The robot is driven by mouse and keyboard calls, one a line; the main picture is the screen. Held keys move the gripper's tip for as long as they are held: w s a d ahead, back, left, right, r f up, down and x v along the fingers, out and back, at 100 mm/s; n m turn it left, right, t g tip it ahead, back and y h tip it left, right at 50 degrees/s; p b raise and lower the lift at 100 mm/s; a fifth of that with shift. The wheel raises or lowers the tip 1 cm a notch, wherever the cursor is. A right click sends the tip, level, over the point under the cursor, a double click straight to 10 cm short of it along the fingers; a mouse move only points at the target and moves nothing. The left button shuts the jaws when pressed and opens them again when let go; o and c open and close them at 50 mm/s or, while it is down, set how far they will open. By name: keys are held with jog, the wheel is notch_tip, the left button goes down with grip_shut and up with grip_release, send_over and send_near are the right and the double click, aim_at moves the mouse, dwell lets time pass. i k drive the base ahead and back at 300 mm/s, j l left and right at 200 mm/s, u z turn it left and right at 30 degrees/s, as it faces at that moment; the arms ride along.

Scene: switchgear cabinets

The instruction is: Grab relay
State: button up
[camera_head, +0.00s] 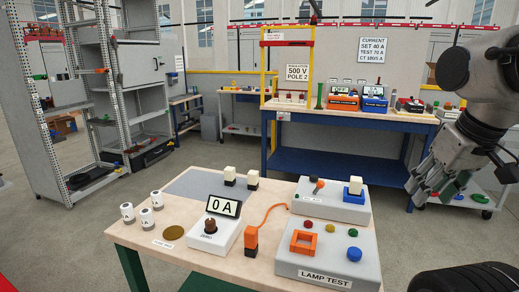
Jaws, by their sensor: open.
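No part in view carries a readable relay label. Candidates are two small cream-topped black blocks, one (229,174) and another (252,179), standing upright by the grey mat (190,186) on the near table. A white block (355,185) sits on a blue base on the rear grey box. An orange-and-black block (251,238) stands beside the meter, with an orange cord near it. My gripper (427,197) is at the right edge, pointing down, open and empty. It is apart from the table and all these blocks.
The near wooden table (150,238) also holds a "0 A" meter (215,232), white cylinders (144,217), a brass disc (173,232) and a "LAMP TEST" box (325,262) with an orange square frame. A blue-legged bench (350,118) stands behind. An open cabinet (130,60) is at left.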

aim_at(356, 183)
jog(key=k+l+u, duration=0.2)
jog(key=l, duration=0.15)
jog(key=l+u, duration=0.15)
jog(key=l, duration=0.2)
jog(key=l+u, duration=0.4)
jog(key=l, duration=0.4)
